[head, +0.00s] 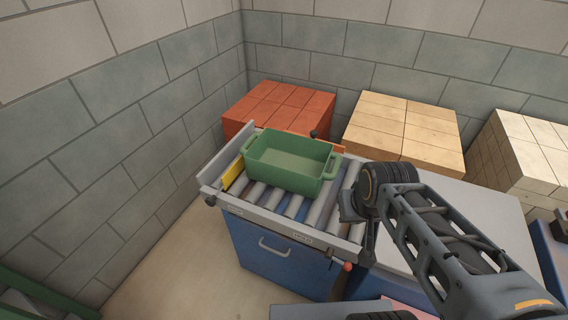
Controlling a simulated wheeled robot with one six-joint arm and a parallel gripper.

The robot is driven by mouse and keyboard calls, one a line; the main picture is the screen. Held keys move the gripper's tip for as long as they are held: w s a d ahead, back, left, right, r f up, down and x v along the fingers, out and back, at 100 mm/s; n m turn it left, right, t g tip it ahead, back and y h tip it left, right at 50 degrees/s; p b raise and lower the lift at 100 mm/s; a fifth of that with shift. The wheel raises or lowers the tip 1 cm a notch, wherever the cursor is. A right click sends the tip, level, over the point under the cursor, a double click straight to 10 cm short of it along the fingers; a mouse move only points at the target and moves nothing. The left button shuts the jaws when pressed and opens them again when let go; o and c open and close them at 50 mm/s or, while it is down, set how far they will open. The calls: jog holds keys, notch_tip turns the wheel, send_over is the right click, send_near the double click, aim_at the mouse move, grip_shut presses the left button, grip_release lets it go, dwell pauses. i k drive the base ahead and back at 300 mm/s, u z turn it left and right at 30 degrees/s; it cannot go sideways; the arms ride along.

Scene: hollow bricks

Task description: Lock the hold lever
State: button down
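The roller conveyor (265,216) stands on a blue cabinet, with a green bin (290,160) resting upright on its rollers. A small label plate (303,238) is on its front rail, its text too small to read surely. A red knob (347,267) shows at the front right corner, with a dark bar below it; it looks like the hold lever, but its pivot is hidden. My gripper (368,256) points down beside the red knob, at the conveyor's right end. I cannot tell whether it touches the knob or whether its fingers are apart.
A yellow piece (232,171) lies at the conveyor's left end and an orange bar (326,147) behind the bin. Red blocks (275,108), tan blocks (400,125) and pale blocks (525,155) stand along the back wall. A grey top (480,215) lies to the right, partly behind my arm.

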aim_at(347, 265)
jog(key=z, duration=1.7)
jog(key=k, duration=0.7)
jog(key=u, duration=1.7)
